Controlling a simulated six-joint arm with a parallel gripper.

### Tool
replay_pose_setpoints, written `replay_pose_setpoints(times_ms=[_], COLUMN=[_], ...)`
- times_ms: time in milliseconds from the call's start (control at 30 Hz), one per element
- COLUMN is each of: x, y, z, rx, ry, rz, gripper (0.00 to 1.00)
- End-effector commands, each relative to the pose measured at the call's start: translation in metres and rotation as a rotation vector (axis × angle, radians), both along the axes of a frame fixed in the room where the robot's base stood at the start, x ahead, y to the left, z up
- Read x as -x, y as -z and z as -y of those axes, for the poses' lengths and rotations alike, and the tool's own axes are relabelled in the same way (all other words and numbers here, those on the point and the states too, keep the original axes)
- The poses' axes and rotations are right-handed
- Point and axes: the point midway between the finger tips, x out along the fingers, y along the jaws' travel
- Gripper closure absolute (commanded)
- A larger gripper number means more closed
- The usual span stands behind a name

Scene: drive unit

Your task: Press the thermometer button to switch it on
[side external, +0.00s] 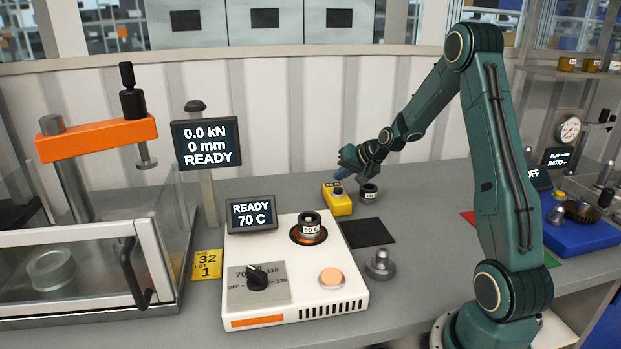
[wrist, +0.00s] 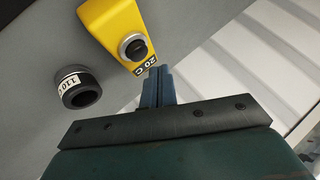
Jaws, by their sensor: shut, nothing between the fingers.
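The yellow thermometer (side external: 338,199) stands on the grey bench behind the white heater. In the wrist view the thermometer (wrist: 110,28) shows a dark round button (wrist: 134,47) with a grey ring, and a small dark panel (wrist: 146,65) that appears to read 20 C. My gripper (side external: 339,177) is at the thermometer, its blue fingers pointing down at its top. In the wrist view my gripper (wrist: 157,72) has its fingers together and empty, with the tips close to the panel end. I cannot tell whether they touch the thermometer.
A dark ring with a white label (side external: 369,192) stands right of the thermometer. The white heater (side external: 296,258) is in front, with a labelled ring on its plate and a display (side external: 251,214) reading READY 70 C. A black mat (side external: 367,232) lies clear beside it. A metal part (side external: 380,266) stands nearby.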

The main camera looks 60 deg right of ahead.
Motion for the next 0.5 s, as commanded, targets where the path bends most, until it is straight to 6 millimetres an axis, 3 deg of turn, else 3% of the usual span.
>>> replay_pose_setpoints(times_ms=[500], x=[0.000], y=[-0.037], z=[0.000], rx=[0.001], ry=[0.001], rz=[0.001], gripper=[1.00])
